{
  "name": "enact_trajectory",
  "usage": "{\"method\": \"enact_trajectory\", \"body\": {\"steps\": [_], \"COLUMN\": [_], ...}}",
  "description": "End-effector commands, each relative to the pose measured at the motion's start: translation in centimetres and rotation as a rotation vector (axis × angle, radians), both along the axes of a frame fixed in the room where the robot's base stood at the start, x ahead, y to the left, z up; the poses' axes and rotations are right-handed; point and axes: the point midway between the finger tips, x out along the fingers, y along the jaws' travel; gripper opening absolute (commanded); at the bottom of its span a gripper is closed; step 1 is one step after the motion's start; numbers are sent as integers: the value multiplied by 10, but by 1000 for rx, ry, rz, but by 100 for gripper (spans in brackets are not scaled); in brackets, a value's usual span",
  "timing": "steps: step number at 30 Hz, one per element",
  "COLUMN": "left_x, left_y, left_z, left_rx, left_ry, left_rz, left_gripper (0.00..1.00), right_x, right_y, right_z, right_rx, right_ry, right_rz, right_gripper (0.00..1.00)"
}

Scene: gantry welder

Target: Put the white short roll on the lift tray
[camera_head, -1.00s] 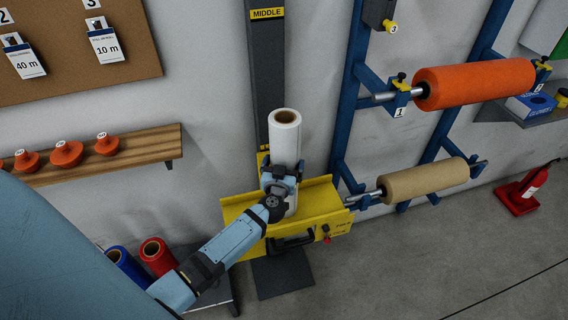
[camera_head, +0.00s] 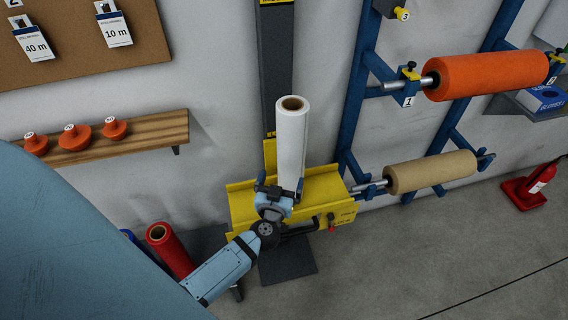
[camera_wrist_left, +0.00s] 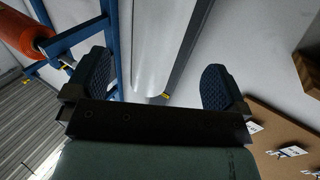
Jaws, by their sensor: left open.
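The white roll (camera_head: 292,145) stands upright on the yellow lift tray (camera_head: 325,187), near its middle. Its hollow brown core shows at the top. My left gripper (camera_head: 277,190) is open at the near side of the roll, low down by the tray's front edge, and hides the roll's foot. In the left wrist view the two blue padded fingers (camera_wrist_left: 158,82) stand wide apart, with the pale roll (camera_wrist_left: 156,45) showing beyond and between them. Whether a finger touches the roll I cannot tell. My right gripper is not in view.
A dark lift column (camera_head: 278,70) rises behind the tray. A blue rack right of it holds an orange roll (camera_head: 487,75) and a tan roll (camera_head: 430,172). A red roll (camera_head: 170,248) stands lower left. A wooden shelf (camera_head: 150,137) with orange knobs is on the wall.

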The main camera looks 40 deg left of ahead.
Motion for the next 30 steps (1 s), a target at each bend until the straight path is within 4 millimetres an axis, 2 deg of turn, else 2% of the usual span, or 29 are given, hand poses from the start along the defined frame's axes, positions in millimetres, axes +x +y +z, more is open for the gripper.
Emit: {"method": "enact_trajectory", "body": {"steps": [5,8,12,15,18,22,25,30], "left_x": [-16,-36,-79,-113,-141,-165,-172,-173], "left_y": [-22,-53,-98,-116,-121,-119,-117,-116], "left_z": [3,0,-23,-46,-66,-81,-85,-86], "left_rx": [10,11,-8,-25,-36,-41,-43,-43], "left_ry": [-31,-26,112,270,420,545,585,592], "left_rz": [-121,-296,-547,-643,-666,-646,-630,-626], "left_gripper": [100,100,100,100,100,100,100,100], "right_x": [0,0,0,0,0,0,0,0], "right_y": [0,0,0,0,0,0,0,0], "right_z": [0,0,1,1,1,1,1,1], "right_rx": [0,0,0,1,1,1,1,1], "right_ry": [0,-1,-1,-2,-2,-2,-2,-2], "right_rz": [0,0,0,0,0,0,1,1], "right_gripper": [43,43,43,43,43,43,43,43]}}
